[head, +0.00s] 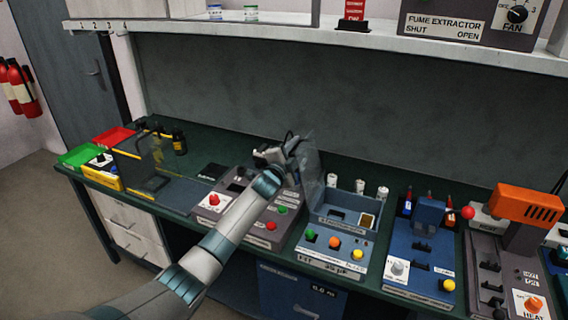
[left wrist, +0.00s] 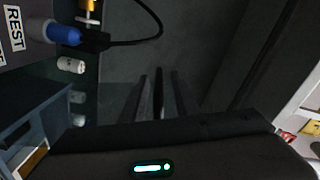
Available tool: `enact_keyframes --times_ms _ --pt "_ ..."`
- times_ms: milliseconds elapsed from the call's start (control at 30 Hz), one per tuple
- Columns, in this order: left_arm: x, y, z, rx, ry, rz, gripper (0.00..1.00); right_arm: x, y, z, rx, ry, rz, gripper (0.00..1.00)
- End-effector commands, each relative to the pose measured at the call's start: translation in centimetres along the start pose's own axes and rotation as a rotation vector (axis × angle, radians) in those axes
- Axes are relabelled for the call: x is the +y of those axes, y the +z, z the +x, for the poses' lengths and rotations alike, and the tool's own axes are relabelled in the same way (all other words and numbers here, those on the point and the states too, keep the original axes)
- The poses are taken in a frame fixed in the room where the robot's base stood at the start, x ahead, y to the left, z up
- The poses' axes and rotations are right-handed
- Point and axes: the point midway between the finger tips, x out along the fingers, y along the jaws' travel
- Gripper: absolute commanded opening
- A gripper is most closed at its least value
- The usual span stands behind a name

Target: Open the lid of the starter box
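The starter box appears to be the blue-grey box (head: 341,243) with green, orange and yellow buttons on its sloped front. Its clear lid (head: 311,170) stands raised, close to upright, along the box's left side, and the inside of the box shows. My left gripper (head: 288,146) is at the upper left of the lid, just beside it; I cannot tell whether it touches. In the left wrist view its dark fingers (left wrist: 160,95) lie close together, and nothing is clearly seen between them. My right gripper is in no view.
A grey console (head: 231,212) with red and green buttons is left of the box, partly under my left arm. A blue device (head: 413,262) and an orange-headed unit (head: 526,204) stand right. White-capped vials (head: 360,187) stand behind. A shelf (head: 380,40) overhangs the bench.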

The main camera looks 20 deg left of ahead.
Motion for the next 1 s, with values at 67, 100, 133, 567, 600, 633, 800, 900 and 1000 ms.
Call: enact_keyframes --times_ms 67,100,133,567,600,633,800,900,1000 --pt "0.1 0.1 -0.4 0.0 0.0 0.001 0.28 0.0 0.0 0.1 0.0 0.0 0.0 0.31" --pt "0.1 0.1 -0.6 0.0 0.0 0.001 0.28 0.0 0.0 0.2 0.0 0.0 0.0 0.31" --pt "0.1 0.1 -0.8 0.0 -0.001 0.001 0.28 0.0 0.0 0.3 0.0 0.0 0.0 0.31" --pt "0.2 0.1 -6.1 0.001 0.0 0.001 0.28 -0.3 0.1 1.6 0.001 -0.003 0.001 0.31" --pt "0.2 0.1 -6.7 0.002 -0.002 0.001 0.28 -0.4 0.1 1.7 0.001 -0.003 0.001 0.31" --pt "0.2 0.1 -7.2 0.001 -0.001 0.001 0.28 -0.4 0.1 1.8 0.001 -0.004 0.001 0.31" --pt "0.2 0.1 -9.8 0.002 -0.002 0.002 0.28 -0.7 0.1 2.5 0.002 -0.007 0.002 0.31" --pt "0.2 0.0 -11.5 0.003 -0.002 0.0 0.28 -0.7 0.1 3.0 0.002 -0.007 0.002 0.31" --pt "0.2 0.1 -13.1 0.003 -0.002 0.001 0.28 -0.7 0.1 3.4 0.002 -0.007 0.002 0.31"
